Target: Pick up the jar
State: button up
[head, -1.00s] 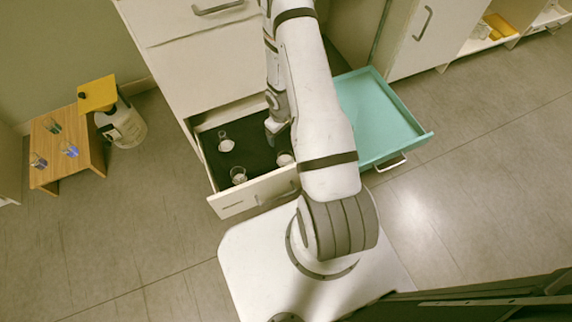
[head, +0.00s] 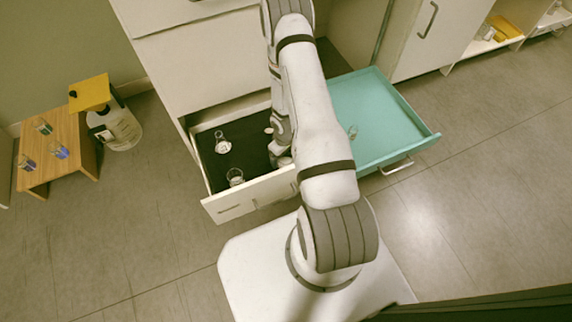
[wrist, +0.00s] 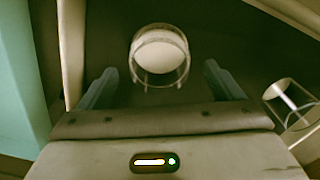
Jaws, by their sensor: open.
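A clear glass jar with white content (wrist: 160,52) stands ahead of my gripper in the wrist view, between the lines of the two fingers. My gripper (wrist: 159,70) is open, with one finger on each side and a gap to the jar on both sides. In the head view my gripper is low inside the open white drawer (head: 228,209), mostly hidden by my arm. A glass vessel (head: 285,161) shows partly there, beside my wrist. I cannot tell how deep the jar sits relative to the fingertips.
Two other glass vessels stand in the drawer, a flask (head: 222,146) and a beaker (head: 235,177). Another glass vessel (wrist: 290,103) is right of my gripper. A teal drawer (head: 385,115) is open at the right. A wooden table (head: 68,135) with small bottles stands far left.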

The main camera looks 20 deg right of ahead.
jog(key=shift+f+b, duration=0.55)
jog(key=shift+f, duration=0.4)
jog(key=c, duration=1.1)
jog(key=shift+r, duration=0.2)
notch_tip(320, 180, up, 28)
jog(key=p, duration=2.8)
